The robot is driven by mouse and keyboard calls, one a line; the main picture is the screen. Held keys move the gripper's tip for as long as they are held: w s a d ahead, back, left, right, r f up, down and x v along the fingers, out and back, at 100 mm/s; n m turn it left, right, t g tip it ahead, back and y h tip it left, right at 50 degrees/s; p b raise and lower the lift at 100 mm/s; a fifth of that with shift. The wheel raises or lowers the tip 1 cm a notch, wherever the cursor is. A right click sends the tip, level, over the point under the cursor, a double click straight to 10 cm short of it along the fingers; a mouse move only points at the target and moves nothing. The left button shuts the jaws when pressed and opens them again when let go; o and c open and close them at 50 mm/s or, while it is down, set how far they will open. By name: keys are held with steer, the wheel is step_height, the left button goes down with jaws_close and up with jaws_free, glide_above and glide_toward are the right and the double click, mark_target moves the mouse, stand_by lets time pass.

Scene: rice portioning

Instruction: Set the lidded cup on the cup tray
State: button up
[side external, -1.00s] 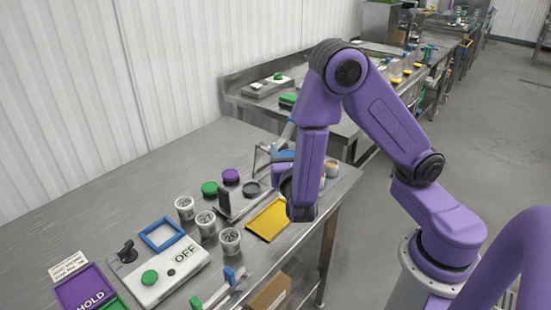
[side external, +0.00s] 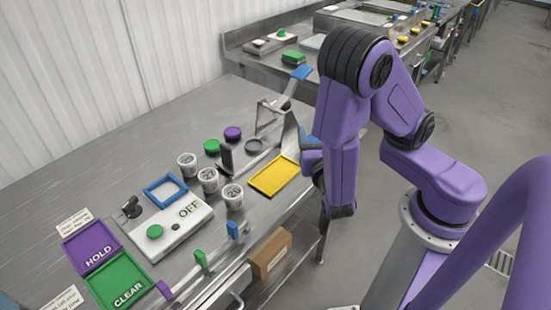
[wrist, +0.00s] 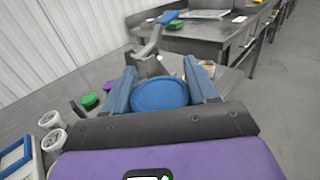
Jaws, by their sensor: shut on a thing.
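My gripper (wrist: 160,82) has its two blue fingers on either side of a cup with a round blue lid (wrist: 160,95) in the wrist view, and is shut on it. The lid faces the camera and hides the cup's body. In the side view my gripper (side external: 311,156) is mostly behind my arm, right of a flat yellow tray (side external: 262,188), and the held cup is hidden. The yellow tray looks empty. I cannot tell from markings whether it is the cup tray.
Several white numbered cups (side external: 208,180) stand left of the yellow tray. A metal stand with a blue-handled tool (side external: 301,73) is behind it. A scale marked OFF (side external: 178,228), a purple HOLD tray (side external: 72,244) and a green CLEAR tray (side external: 105,288) lie further left.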

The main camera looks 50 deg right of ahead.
steer(key=w+f, duration=0.6)
steer(key=w, duration=0.1)
steer(key=w+f, duration=0.3)
steer(key=w, duration=0.1)
steer(key=shift+w+a, duration=0.15)
steer(key=shift+a, duration=0.15)
steer(key=shift+f, duration=1.45)
steer(key=o, duration=1.1)
steer(key=shift+f, duration=0.15)
